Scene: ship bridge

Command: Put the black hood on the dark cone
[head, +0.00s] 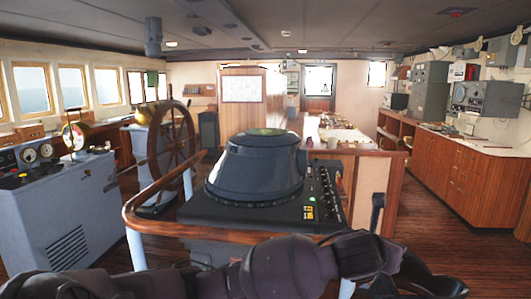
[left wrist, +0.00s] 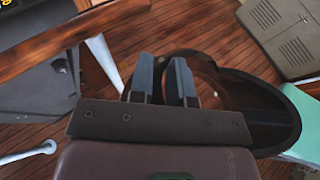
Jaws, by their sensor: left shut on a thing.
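The dark cone (head: 256,168) is a blunt blue-grey housing with a greenish round top, standing upright on the black console in the head view. Nothing covers its top. In the left wrist view my left gripper (left wrist: 163,82) is shut on the black hood (left wrist: 284,112), a dark, hollow, curved shell to the right of the fingers. The floor shows through its opening. Where the fingers meet its wall is partly hidden. My right gripper is not in view.
A wooden rail (head: 140,205) curves around the console (head: 320,208). A ship's wheel (head: 170,150) and a grey-blue instrument desk (head: 65,220) stand at left. Wooden cabinets (head: 465,175) line the right side. Wooden floor is open between console and cabinets.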

